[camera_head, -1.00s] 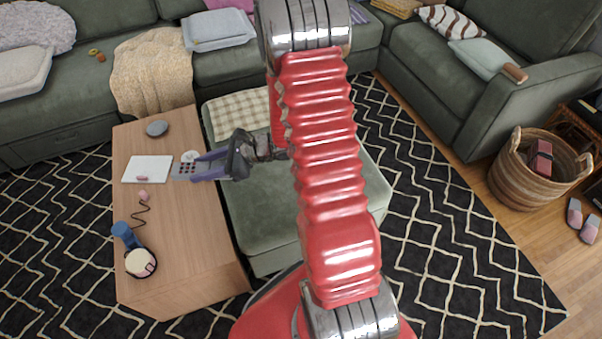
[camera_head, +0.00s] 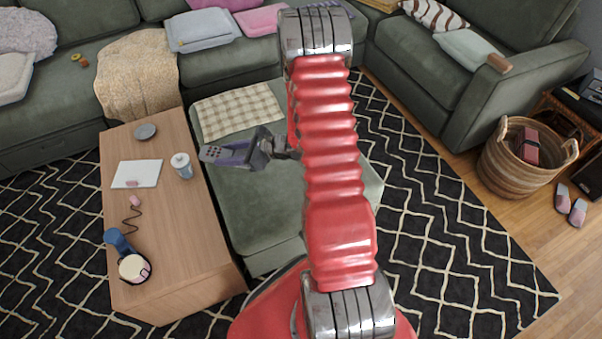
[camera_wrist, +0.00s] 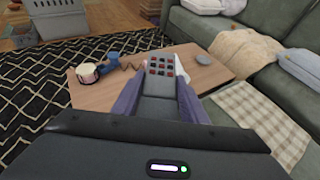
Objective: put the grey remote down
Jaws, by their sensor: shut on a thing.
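The grey remote (camera_wrist: 161,70) is held between the purple fingers of my gripper (camera_wrist: 160,98) in the wrist view, its button end pointing away from me. In the head view my gripper (camera_head: 226,155) is shut on it above the green ottoman (camera_head: 262,205), near the ottoman's left side, and the remote there is hard to tell from the fingers. The wooden coffee table (camera_head: 185,245) stands just left of the gripper; in the wrist view the table (camera_wrist: 100,97) lies beyond the remote.
A checked cloth (camera_head: 238,112) covers the ottoman's back. The table's right half is mostly clear.

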